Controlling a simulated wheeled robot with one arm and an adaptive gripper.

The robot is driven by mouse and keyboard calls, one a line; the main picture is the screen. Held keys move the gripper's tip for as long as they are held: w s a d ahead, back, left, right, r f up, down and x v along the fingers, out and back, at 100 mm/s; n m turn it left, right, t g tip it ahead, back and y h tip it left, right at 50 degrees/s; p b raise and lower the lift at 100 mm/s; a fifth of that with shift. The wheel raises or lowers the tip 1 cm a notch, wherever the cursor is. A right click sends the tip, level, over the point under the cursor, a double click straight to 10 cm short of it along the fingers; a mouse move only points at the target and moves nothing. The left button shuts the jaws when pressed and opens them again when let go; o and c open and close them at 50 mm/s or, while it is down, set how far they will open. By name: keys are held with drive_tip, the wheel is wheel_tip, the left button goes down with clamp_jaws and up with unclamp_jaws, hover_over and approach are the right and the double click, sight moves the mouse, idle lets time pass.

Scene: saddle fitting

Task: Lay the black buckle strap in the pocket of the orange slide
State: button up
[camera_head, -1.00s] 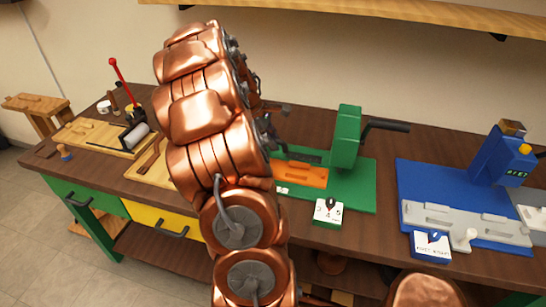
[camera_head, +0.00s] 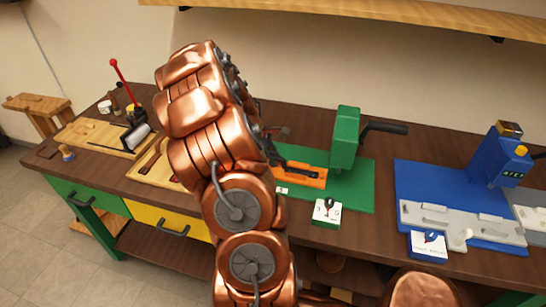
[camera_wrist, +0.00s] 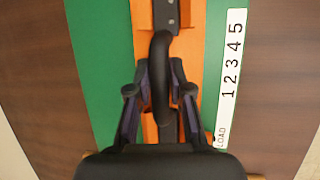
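The orange slide (camera_head: 314,181) lies on the green fixture's base, and it runs up the middle of the wrist view (camera_wrist: 142,18). The black buckle strap (camera_head: 294,166) lies along the slide's top in the head view. In the wrist view the strap (camera_wrist: 159,80) has a curved dark part between my fingers and a flat riveted part ahead, over the slide. My gripper (camera_wrist: 160,72) is closed in narrowly on the curved part. In the head view my gripper (camera_head: 277,132) is low beside the slide, partly behind my arm. The seating of the strap in the pocket is partly hidden.
A green press head (camera_head: 345,138) with a black lever (camera_head: 384,127) stands right of the slide. A white number label (camera_wrist: 231,80) lies beside it. A blue fixture (camera_head: 410,178) stands further right, and wooden boards (camera_head: 85,131) lie left. Bare bench shows between the fixtures.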

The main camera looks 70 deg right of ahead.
drive_tip(key=o, duration=0.3)
drive_tip(key=shift+b+v, duration=1.45)
drive_tip(key=shift+v, duration=4.75)
drive_tip(key=w+a+r+m+t, duration=0.1)
drive_tip(key=w+a, duration=0.1)
drive_tip(key=a, duration=1)
drive_tip(key=w+a+r+t, duration=0.1)
drive_tip(key=w+a, duration=0.1)
drive_tip(key=a, duration=1)
drive_tip(key=s+a+f+y, duration=0.1)
drive_tip(key=s+a, duration=0.2)
drive_tip(key=a, duration=0.4)
drive_tip(key=s+a+f, duration=0.1)
drive_tip(key=s+a, duration=0.3)
drive_tip(key=a, duration=0.3)
drive_tip(key=s+a+f+y, duration=0.1)
drive_tip(key=s+a, duration=0.3)
drive_tip(key=a, duration=0.4)
drive_tip(key=shift+s+a+f+y, duration=0.1)
drive_tip(key=shift+s+f+y, duration=0.15)
drive_tip(key=shift+f, duration=0.25)
